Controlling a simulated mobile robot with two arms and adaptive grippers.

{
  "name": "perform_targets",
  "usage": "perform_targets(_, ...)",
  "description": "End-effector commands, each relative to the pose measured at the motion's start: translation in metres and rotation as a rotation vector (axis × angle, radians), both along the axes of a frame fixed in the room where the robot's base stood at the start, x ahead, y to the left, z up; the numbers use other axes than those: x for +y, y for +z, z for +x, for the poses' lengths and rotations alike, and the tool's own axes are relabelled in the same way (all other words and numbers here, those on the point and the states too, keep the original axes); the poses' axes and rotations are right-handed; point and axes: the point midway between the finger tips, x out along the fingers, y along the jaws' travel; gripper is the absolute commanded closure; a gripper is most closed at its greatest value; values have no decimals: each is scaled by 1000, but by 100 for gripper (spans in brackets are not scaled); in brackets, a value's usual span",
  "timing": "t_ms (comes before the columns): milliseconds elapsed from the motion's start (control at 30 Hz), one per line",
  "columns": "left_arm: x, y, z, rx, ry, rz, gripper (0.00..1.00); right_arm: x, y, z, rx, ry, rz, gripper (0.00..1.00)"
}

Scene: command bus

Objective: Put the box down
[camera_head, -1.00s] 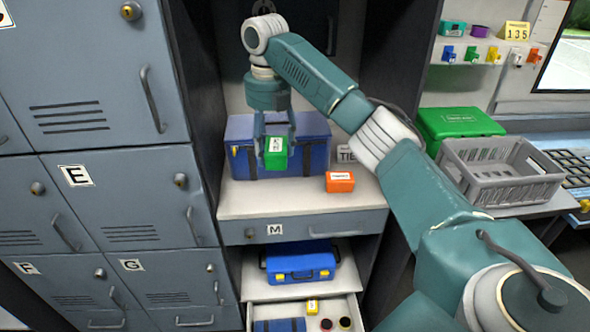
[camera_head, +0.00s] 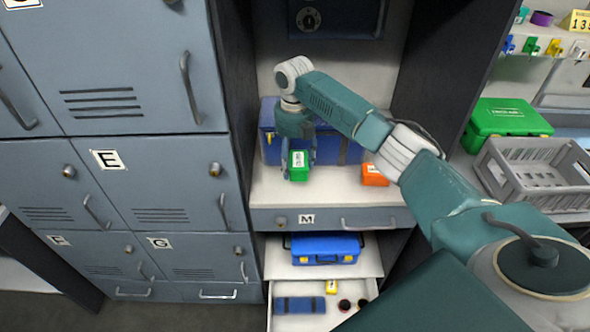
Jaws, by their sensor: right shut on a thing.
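A small green box (camera_head: 299,171) with a white label is held in my right gripper (camera_head: 299,166), which points down with its fingers on either side of the box. The box is just above or on the white shelf (camera_head: 325,192) over drawer M; I cannot tell if it touches. A large blue case (camera_head: 345,150) stands right behind the gripper and is partly hidden by it. A small orange box (camera_head: 374,174) sits on the shelf to the right of the green box. My left gripper is not in view.
Grey lockers (camera_head: 150,190) line the left side. Below the shelf, a blue toolbox (camera_head: 322,248) sits on a lower shelf above an open drawer (camera_head: 296,318). A green case (camera_head: 504,122) and a grey crate (camera_head: 540,180) stand at right. The shelf's front is clear.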

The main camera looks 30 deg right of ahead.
Motion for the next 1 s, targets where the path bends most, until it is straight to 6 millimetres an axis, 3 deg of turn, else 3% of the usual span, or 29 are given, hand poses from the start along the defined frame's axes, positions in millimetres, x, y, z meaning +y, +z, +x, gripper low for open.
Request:
perform_targets(400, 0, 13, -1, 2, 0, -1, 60, 0, -47, -1, 1, 0, 0, 69)
perform_targets(867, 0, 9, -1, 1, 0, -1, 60, 0, -58, 0, -1, 0, -1, 69)
perform_targets(900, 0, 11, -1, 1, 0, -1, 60, 0, -56, 0, -1, 0, -1, 33)
perform_targets(967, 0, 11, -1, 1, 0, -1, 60, -1, -56, 0, -1, 0, -1, 22)
perform_targets(1000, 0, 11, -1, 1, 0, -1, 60, -1, -56, 0, -1, 0, -1, 22)
